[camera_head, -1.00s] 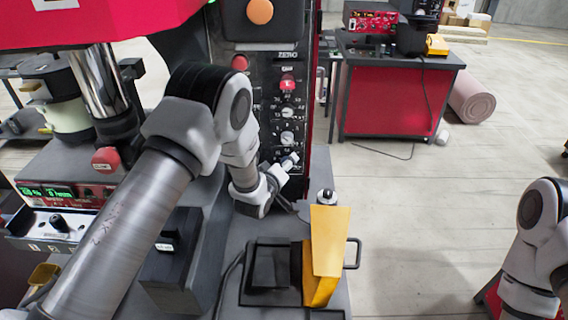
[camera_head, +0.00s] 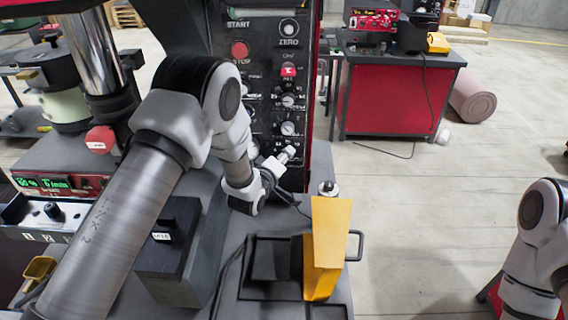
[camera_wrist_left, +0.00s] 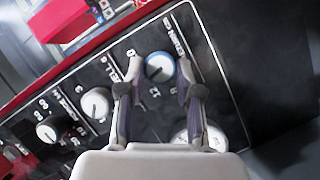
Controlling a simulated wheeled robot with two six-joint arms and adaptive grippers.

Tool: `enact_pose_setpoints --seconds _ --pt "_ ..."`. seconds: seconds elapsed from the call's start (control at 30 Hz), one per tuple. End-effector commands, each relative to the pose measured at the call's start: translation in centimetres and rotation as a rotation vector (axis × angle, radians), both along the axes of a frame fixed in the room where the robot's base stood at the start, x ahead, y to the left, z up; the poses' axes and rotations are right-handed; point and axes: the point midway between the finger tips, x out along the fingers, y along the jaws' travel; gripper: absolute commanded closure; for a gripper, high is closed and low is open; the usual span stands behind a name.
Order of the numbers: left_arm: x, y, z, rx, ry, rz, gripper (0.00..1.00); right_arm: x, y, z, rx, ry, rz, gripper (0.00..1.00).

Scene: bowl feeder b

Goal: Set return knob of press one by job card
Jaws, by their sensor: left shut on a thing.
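The dark control panel of the press (camera_head: 265,100) stands upright at the centre, with a vertical row of white dial knobs. My left gripper (camera_head: 286,155) is at the lower end of this row. In the left wrist view, my left gripper (camera_wrist_left: 157,88) has its two fingers on either side of a white knob with a blue ring (camera_wrist_left: 159,66) and is shut on it. Two more knobs of the row, a middle one (camera_wrist_left: 97,103) and a far one (camera_wrist_left: 48,130), show beside it. The held knob's label is too blurred to read surely. No job card can be made out.
A yellow upright part (camera_head: 328,245) and a dark block (camera_head: 180,255) stand on the bench before the panel. A red START/STOP button (camera_head: 240,50) is higher on the panel. A red cabinet (camera_head: 392,100) stands behind, with open floor to the right.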

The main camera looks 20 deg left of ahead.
Motion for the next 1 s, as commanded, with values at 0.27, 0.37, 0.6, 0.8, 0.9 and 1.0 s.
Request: enact_pose_setpoints --seconds 0.27,0.37,0.6,0.8,0.9,1.0 --pt "0.3 0.2 -0.5 -0.245 -0.086 0.0 1.0 0.0 0.0 -4.4 0.0 0.0 0.0 0.6" --pt "0.2 0.2 -0.5 -0.337 -0.112 -0.001 1.0 0.0 0.0 -5.8 0.0 0.0 0.0 0.6" --pt "0.2 0.2 -0.6 -0.557 -0.176 -0.003 1.0 0.0 0.0 -9.0 0.0 0.0 0.0 0.6" --pt "0.2 0.1 -0.8 -0.738 -0.228 -0.006 1.0 0.0 0.0 -11.5 0.0 0.0 0.0 0.6" --pt "0.2 0.1 -0.8 -0.83 -0.254 -0.006 1.0 0.0 0.0 -12.8 0.0 0.0 0.0 0.6" --pt "0.2 0.0 -0.9 -0.92 -0.281 -0.006 1.0 0.0 0.0 -13.9 0.0 0.0 0.0 0.6"
